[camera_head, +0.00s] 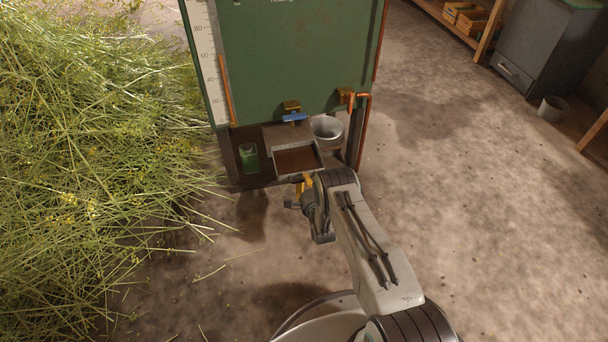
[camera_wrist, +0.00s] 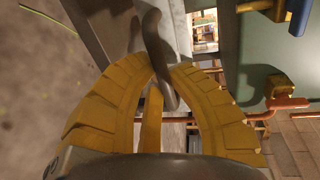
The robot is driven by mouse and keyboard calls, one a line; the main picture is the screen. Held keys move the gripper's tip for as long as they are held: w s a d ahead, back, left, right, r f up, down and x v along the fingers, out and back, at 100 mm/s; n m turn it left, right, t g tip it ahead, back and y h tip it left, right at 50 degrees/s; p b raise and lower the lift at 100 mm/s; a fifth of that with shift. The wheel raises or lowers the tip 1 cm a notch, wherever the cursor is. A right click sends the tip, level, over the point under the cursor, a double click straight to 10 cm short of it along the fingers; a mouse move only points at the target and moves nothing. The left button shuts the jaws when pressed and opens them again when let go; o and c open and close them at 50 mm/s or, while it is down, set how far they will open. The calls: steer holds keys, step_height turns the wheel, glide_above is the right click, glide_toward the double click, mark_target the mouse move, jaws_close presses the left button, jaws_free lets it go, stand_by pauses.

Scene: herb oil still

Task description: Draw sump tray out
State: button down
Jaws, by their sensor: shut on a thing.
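The sump tray (camera_head: 285,176) is a grey metal tray with a brown surface inside, low at the front of the green still (camera_head: 300,55). Its open top shows in front of the grey housing above it. My gripper (camera_head: 304,184) is at the tray's front edge. In the wrist view, my gripper's yellow fingers (camera_wrist: 160,82) are shut on a dark grey bar handle (camera_wrist: 153,32), in front of the tray's pale metal front. My wrist hides part of the tray's front edge in the head view.
A green jar (camera_head: 248,157) stands left of the tray, and a metal bucket (camera_head: 327,131) stands right of it. A blue-handled tap (camera_head: 294,117) is above. A large heap of cut herbs (camera_head: 90,170) fills the left.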

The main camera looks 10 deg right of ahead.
steer(key=shift+s+f, duration=0.1)
steer(key=shift+s, duration=0.1)
steer(key=shift+w, duration=0.1)
steer(key=c, duration=1.1)
jaws_free()
steer(key=shift+s+r, duration=0.4)
steer(key=shift+s, duration=1.55)
steer(key=shift+s+r, duration=0.4)
steer(key=shift+s, duration=1.55)
steer(key=shift+s+r, duration=0.4)
steer(key=shift+s, duration=1.55)
